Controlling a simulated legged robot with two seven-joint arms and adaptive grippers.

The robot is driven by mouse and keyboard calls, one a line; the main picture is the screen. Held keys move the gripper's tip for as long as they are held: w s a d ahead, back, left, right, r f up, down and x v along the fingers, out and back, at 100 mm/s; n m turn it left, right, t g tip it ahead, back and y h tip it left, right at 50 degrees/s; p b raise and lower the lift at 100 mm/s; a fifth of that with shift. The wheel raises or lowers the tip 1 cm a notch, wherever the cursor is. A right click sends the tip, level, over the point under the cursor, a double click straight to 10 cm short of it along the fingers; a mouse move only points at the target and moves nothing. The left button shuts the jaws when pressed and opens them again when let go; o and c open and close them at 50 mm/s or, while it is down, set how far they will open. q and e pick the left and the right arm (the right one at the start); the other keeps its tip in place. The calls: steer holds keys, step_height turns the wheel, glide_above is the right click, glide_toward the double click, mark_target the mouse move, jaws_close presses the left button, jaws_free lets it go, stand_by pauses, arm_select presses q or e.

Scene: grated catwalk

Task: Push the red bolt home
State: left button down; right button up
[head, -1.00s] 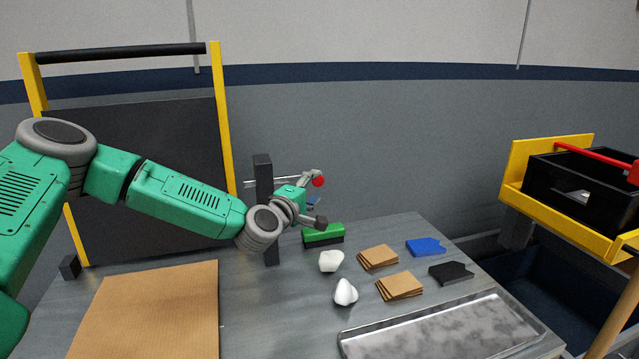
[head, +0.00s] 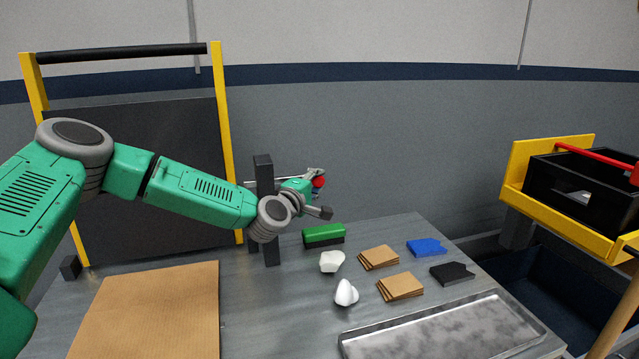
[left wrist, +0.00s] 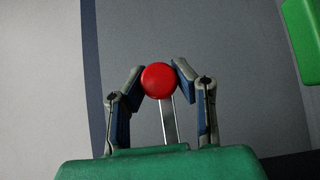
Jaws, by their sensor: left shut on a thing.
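The red bolt is a thin metal rod (head: 252,183) with a round red knob (head: 318,182) on its right end. My left gripper (head: 317,175) is at the knob. In the left wrist view, the red knob (left wrist: 158,80) sits between the two fingertips of my left gripper (left wrist: 159,75), which are closed on its sides. The rod (left wrist: 168,122) runs from the knob back toward my palm. My right gripper is out of view.
Below the gripper, the bench holds a green-topped block (head: 323,233), white lumps (head: 331,261), brown sheets (head: 378,257), blue (head: 426,247) and black (head: 451,272) pieces and a metal tray (head: 440,330). A black panel (head: 150,180) in a yellow frame stands behind my arm.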

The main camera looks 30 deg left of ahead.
arm_select(q)
steer(key=s+a, duration=0.4)
steer(key=s, duration=0.1)
steer(key=shift+s+f, duration=0.25)
steer(key=shift+f, duration=0.15)
steer(key=c, duration=1.5)
jaws_free()
steer(key=shift+a, duration=0.1)
steer(key=shift+o, duration=1.4)
steer(key=shift+s, duration=0.15)
steer(key=shift+a+r, duration=0.1)
steer(key=shift+r, duration=0.1)
steer(key=s, duration=1.2)
steer(key=shift+d, duration=0.45)
